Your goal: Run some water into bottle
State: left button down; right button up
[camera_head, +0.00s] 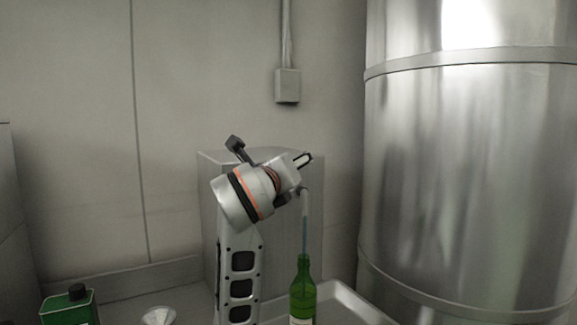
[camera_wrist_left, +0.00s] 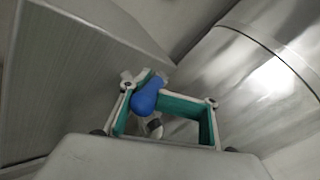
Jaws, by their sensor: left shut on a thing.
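A green glass bottle (camera_head: 303,290) stands upright in the head view, its lower part cut off by the frame edge. A pale tap spout (camera_head: 305,204) hangs above it. A thin bluish stream of water (camera_head: 305,237) runs from the spout down to the bottle's mouth. The water level inside is hard to tell. My left gripper (camera_head: 304,160) is at the tap, above and slightly left of the spout. In the left wrist view, the gripper (camera_wrist_left: 168,92) is shut on the tap's blue lever (camera_wrist_left: 148,96). My right gripper is out of view.
A pale basin rim (camera_head: 350,302) shows right of the bottle. A large steel tank (camera_head: 470,180) fills the right side. A grey panel (camera_head: 212,195) stands behind the tap. A green can (camera_head: 68,310) and a white funnel-like thing (camera_head: 158,316) are at lower left.

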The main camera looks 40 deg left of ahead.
pick_arm(q)
jog(key=shift+a, duration=0.1)
dwell(0.5)
jog(key=c, duration=2)
grip_release()
jog(key=shift+c, duration=0.2)
jog(key=v, duration=0.7)
jog(key=shift+s, duration=0.3)
